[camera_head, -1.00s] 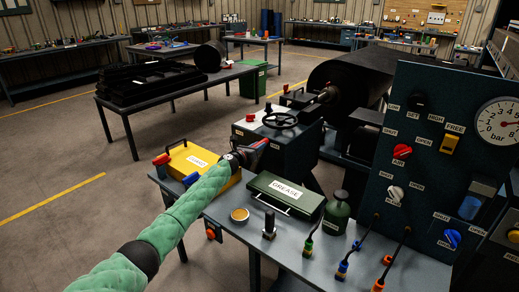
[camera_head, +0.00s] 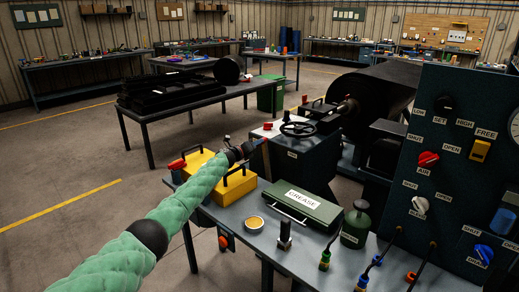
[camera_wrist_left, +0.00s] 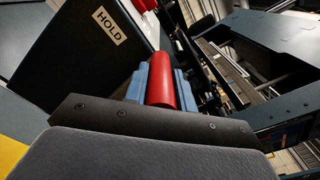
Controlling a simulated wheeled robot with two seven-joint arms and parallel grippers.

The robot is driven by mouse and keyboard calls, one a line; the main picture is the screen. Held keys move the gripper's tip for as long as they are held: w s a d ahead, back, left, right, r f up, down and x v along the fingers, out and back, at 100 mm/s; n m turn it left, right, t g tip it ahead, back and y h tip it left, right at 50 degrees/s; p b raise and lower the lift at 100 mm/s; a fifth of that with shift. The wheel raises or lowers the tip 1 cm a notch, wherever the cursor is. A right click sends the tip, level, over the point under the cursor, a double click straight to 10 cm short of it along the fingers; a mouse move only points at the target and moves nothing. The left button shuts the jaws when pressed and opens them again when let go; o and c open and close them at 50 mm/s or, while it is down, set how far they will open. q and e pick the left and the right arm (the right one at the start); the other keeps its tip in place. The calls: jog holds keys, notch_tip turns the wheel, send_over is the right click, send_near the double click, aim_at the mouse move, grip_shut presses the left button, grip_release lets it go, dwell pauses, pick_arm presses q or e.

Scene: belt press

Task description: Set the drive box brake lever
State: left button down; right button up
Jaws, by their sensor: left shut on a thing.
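The drive box (camera_head: 292,160) is the dark cabinet with a black handwheel (camera_head: 298,129) on top, standing behind the workbench. My left gripper (camera_head: 246,148) is at the near left side of this box, above and behind the yellow case. In the left wrist view its blue-grey fingers are shut on a red cylindrical grip (camera_wrist_left: 161,84), apparently the brake lever's handle. A HOLD label (camera_wrist_left: 110,25) is on the dark panel beside it. The lever's shaft is mostly hidden by the gripper. My right gripper is not in view.
The workbench (camera_head: 233,229) holds a yellow case (camera_head: 207,182) just under my left arm, a green GREASE case (camera_head: 304,203), a green can (camera_head: 356,224) and plugs with cables. A tall control panel (camera_head: 448,170) stands at the right. A red knob (camera_head: 267,126) is on the drive box.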

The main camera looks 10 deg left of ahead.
pick_arm(q)
jog(key=shift+a, duration=0.15)
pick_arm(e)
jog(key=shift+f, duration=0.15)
pick_arm(q)
jog(key=c, duration=1.1)
grip_release()
jog(key=shift+c, duration=0.2)
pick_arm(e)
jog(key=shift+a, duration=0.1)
pick_arm(q)
jog(key=shift+a, duration=0.1)
jog(key=v, duration=0.7)
jog(key=shift+s, duration=0.25)
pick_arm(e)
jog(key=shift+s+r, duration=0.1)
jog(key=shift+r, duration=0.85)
pick_arm(q)
jog(key=shift+a, duration=0.15)
